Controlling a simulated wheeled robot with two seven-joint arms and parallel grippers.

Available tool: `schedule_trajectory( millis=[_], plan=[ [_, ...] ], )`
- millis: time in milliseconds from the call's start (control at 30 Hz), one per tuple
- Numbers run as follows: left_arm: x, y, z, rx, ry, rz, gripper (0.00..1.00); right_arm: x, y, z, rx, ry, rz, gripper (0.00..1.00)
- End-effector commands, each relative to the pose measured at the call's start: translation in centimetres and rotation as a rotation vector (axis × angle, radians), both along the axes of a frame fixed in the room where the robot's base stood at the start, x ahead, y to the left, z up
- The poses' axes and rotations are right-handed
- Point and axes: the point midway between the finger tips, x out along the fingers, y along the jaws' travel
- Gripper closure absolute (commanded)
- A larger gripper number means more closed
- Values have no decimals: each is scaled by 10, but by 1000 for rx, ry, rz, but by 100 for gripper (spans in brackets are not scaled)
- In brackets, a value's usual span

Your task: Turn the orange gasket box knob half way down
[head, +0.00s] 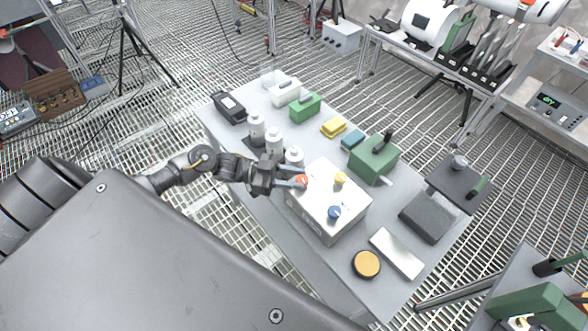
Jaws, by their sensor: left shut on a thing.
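The white gasket box (322,208) stands on the grey table. On its top are an orange knob (301,180) at the left corner, a yellow knob (341,178) at the back and a blue knob (334,212) at the front. My left gripper (297,182) reaches in from the left and is shut on the orange knob, its fingers partly covering it. The knob's turn angle is too small to read. My right gripper is not in view.
White bottles (274,141) stand close behind my left gripper. A green box (374,159) with a black handle is behind the gasket box. A round orange-topped tin (366,264) and a white slab (397,253) lie to the front right. The table (293,256) is bare along its left front edge.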

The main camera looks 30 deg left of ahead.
Motion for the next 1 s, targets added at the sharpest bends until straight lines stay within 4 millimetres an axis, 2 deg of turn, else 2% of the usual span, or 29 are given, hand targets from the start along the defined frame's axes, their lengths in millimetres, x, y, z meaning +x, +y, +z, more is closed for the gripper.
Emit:
schedule_trajectory(
  millis=[33, 200, 367, 667, 700, 867, 1000],
  plan=[
    [-4, -2, 10, -2, 9, 48, 91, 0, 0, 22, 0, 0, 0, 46],
    [-7, -3, 6, -1, 9, 200, 91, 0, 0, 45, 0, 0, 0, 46],
    [-7, -3, 2, 0, 4, 276, 91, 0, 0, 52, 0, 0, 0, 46],
    [-6, -3, 0, 0, 2, 284, 91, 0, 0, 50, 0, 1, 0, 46],
    [-6, -3, 0, 0, 2, 283, 65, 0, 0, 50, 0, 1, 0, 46],
    [-6, -3, 0, 1, 2, 283, 46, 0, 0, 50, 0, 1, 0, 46],
    [-6, -3, 0, 1, 2, 283, 46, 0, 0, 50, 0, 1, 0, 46]
  ],
)
